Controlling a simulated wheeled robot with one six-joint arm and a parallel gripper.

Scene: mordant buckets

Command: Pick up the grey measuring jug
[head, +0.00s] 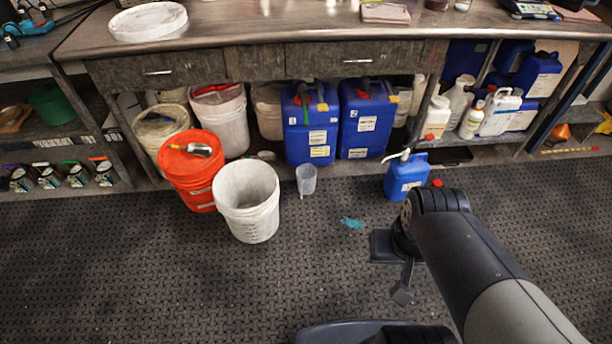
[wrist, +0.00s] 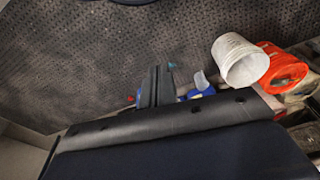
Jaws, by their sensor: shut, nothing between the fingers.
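The grey measuring jug (head: 306,181) is a small translucent cup standing on the dark floor mat, right of the empty white bucket (head: 247,207) and in front of a large blue canister (head: 311,135). In the wrist view the jug (wrist: 201,80) shows small, beyond the finger area, near the white bucket (wrist: 240,62). My gripper (head: 403,292) is shut and empty above the mat, to the right of and nearer than the jug. Its fingers (wrist: 157,84) also show in the wrist view. The jug is clear of the gripper.
A turquoise patch (head: 352,223) lies on the mat between jug and gripper. A smaller blue canister (head: 406,178) stands on the right. An orange bucket (head: 191,172) holds a brush. The metal workbench (head: 250,32) overhangs the back row. The front mat is clear.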

